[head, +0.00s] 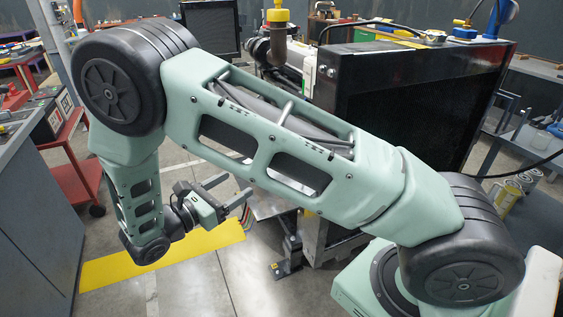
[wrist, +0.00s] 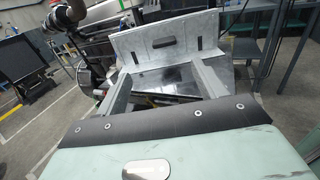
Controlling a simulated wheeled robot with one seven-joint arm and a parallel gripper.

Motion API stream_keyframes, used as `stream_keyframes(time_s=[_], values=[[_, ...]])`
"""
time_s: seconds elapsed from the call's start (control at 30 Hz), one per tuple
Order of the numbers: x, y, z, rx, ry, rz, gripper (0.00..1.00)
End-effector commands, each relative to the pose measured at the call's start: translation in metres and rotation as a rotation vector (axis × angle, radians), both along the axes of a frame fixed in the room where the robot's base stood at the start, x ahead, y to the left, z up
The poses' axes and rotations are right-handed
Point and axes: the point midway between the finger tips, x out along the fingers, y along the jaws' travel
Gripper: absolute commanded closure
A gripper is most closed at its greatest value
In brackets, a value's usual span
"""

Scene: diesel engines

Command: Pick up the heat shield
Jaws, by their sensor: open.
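A grey sheet-metal panel (wrist: 150,38) with a dark slot in its middle, which looks like the heat shield, stands up ahead of my gripper in the wrist view. Its lower part meets a dark shiny surface; I cannot tell if they are one piece. In the head view a pale metal piece (head: 268,207) shows just beyond the fingers, mostly behind my arm. My gripper (head: 237,187) is open and empty, its fingers pointing at the panel. In the wrist view the two fingers (wrist: 162,76) are spread in front of the panel, apparently apart from it.
An engine stand with a large black radiator (head: 415,100) fills the right behind my arm. A red cart (head: 72,160) and a grey workbench (head: 35,210) stand at the left. A yellow floor strip (head: 110,270) lies below my gripper. Grey floor between them is clear.

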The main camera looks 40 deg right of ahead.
Motion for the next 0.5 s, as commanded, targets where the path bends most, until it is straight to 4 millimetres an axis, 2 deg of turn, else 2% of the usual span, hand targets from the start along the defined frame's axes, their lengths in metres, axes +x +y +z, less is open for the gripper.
stream_keyframes(time_s=[0.1, 0.3, 0.5], values=[[0.002, -0.027, 0.003, 0.000, 0.003, -0.005, 0.30], [0.006, -0.062, 0.002, 0.002, 0.003, -0.005, 0.30], [0.007, -0.077, 0.001, 0.003, 0.001, -0.002, 0.30]])
